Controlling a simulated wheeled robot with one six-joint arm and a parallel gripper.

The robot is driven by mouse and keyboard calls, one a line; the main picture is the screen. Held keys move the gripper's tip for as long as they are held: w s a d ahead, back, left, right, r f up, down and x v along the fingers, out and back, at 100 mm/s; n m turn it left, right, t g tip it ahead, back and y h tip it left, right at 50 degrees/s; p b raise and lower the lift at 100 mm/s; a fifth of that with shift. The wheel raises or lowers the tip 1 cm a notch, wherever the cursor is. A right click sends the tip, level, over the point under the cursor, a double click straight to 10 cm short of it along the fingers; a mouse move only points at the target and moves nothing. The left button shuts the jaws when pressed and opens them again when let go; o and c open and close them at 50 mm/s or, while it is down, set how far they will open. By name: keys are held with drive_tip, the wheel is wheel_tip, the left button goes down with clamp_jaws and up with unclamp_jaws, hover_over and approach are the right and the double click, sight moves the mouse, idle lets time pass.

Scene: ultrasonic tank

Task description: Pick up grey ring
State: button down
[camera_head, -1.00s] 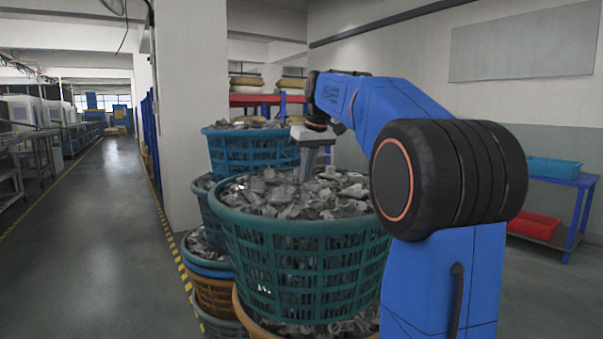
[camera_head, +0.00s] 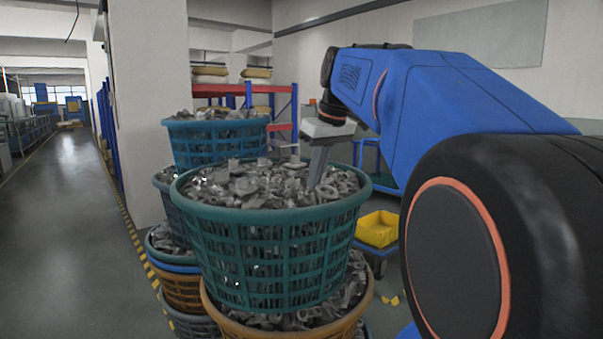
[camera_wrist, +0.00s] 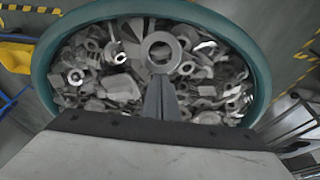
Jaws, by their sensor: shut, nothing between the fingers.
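A grey ring (camera_wrist: 161,40) with a round hole lies on top of the heap of grey metal parts in the wrist view, just beyond my fingertips. My gripper (camera_wrist: 160,78) is shut and empty and points down at the heap. In the head view my gripper (camera_head: 317,186) is at the right part of the green basket (camera_head: 281,262), its tips close to the parts. I cannot tell whether the tips touch anything. I cannot single out the ring in the head view.
The green basket stands on an orange basket (camera_head: 292,331) full of parts. Another filled teal basket (camera_head: 216,145) stands behind. A yellow bin (camera_head: 377,229) sits at the right. A white pillar (camera_head: 150,110) rises behind the baskets. The aisle floor (camera_head: 66,215) at the left is clear.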

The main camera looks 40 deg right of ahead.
drive_tip(key=shift+s, duration=0.6)
drive_tip(key=shift+w, duration=0.1)
